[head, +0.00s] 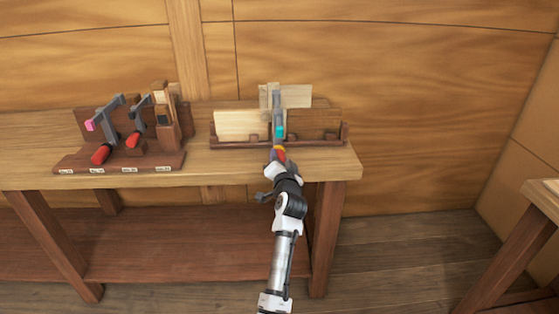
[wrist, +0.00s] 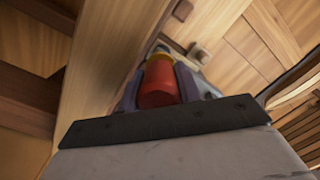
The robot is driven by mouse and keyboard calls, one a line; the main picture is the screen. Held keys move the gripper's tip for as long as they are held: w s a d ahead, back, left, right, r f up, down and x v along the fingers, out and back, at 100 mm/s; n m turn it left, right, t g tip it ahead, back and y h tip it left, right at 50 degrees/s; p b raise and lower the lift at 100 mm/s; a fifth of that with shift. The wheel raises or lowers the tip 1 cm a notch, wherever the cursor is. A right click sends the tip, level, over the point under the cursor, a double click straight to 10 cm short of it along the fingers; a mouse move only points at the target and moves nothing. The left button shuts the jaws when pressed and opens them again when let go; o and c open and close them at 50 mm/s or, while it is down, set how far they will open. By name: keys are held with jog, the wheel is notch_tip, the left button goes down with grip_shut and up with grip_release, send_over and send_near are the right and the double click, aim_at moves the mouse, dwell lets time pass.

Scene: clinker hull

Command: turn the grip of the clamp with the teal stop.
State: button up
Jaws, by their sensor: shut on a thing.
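The clamp with the teal stop (head: 280,132) stands upright at the plank assembly on the right part of the bench, its grey bar (head: 276,104) rising against the pale boards. Its red grip (head: 279,154) with a yellow collar hangs at the lower end. My gripper (head: 279,161) is at this grip, shut on it. In the wrist view the red grip (wrist: 158,84) sits between my gripper's fingers (wrist: 158,95), with the yellow collar beyond it. The clamp's upper parts are hidden in the wrist view.
A dark rack (head: 120,161) at the left of the bench (head: 220,172) holds two more clamps with red grips, one with a pink stop (head: 90,125). A wooden block (head: 165,120) stands beside them. Another table (head: 545,200) is at the right edge. The floor between is clear.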

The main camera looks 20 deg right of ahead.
jog(key=shift+f, duration=0.15)
jog(key=o, duration=1)
